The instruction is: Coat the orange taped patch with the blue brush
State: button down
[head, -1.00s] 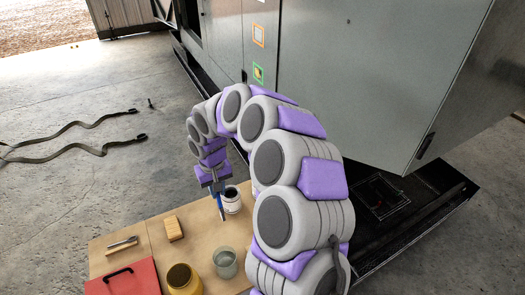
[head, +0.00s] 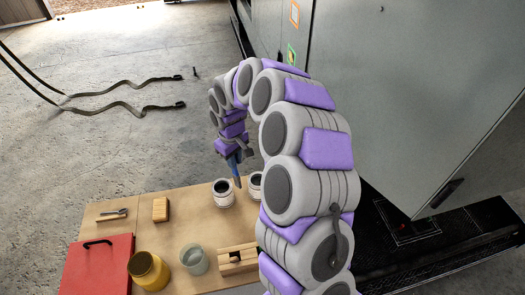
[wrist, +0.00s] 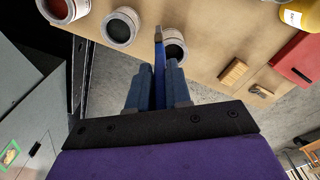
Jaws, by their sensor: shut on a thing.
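The orange taped patch (head: 294,12) is a small orange-framed square on the grey cabinet face, at the top of the head view. My gripper (head: 234,157) is shut on the blue brush (head: 236,171), well apart from that patch. The brush points down near two pale cans (head: 223,195) (head: 255,190) with dark grey tops. In the wrist view the brush (wrist: 159,62) stands between my gripper's blue fingers (wrist: 160,78). Its tip overlaps the view of a can (wrist: 175,47); I cannot tell whether they touch.
A green-framed patch (head: 291,55) sits below the orange one. The wooden table (head: 190,214) holds a red case (head: 98,266), a yellow jar (head: 148,272), a glass (head: 194,261), wooden blocks and a metal tool. Straps (head: 110,106) lie on the floor. The cabinet (head: 410,110) stands at right.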

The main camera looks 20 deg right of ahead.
jog(key=shift+w+f+n, duration=0.25)
jog(key=shift+f+n, duration=0.05)
jog(key=shift+n, duration=0.2)
jog(key=shift+w+d+f+n, duration=0.15)
jog(key=shift+n, duration=0.25)
jog(key=shift+w+d+f+n+y+b, duration=0.3)
jog(key=shift+w+d+f+n+b, duration=0.5)
jog(key=shift+d+n, duration=1.75)
jog(key=shift+w+d+f+n+y+b, duration=0.3)
jog(key=shift+w+d+f+n, duration=0.8)
jog(key=shift+d+n, duration=1.45)
notch_tip(320, 180, down, 6)
jog(key=m+b, duration=0.1)
jog(key=shift+s+a+f, duration=0.15)
jog(key=shift+s, duration=0.1)
